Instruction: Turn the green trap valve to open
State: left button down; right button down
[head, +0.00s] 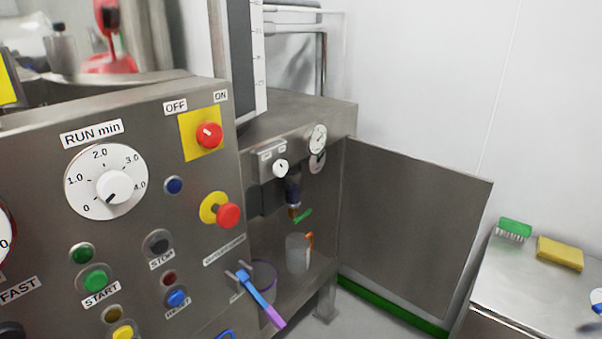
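The green trap valve handle (304,215) shows in the head view as a small green lever under a dark filter bowl (293,190), inside the open side bay of the steel machine. The lever is tilted, its right end higher. A translucent cup (298,252) with an orange handle stands on the bay floor below it. A white knob (280,168) and a round gauge (318,137) sit above. Neither of my grippers is in view.
An open steel door (415,228) stands right of the bay. The control panel (135,230) fills the left, with a blue-purple tool (262,300) projecting from it. A side table (545,275) at right holds a green brush (514,229) and yellow sponge (560,253).

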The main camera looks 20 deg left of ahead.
aim_at(300, 216)
jog(key=i+l+u, duration=0.3)
jog(key=i, duration=0.25)
jog(key=i+l+u, duration=0.35)
jog(key=i+l, duration=0.25)
jog(key=i, duration=0.25)
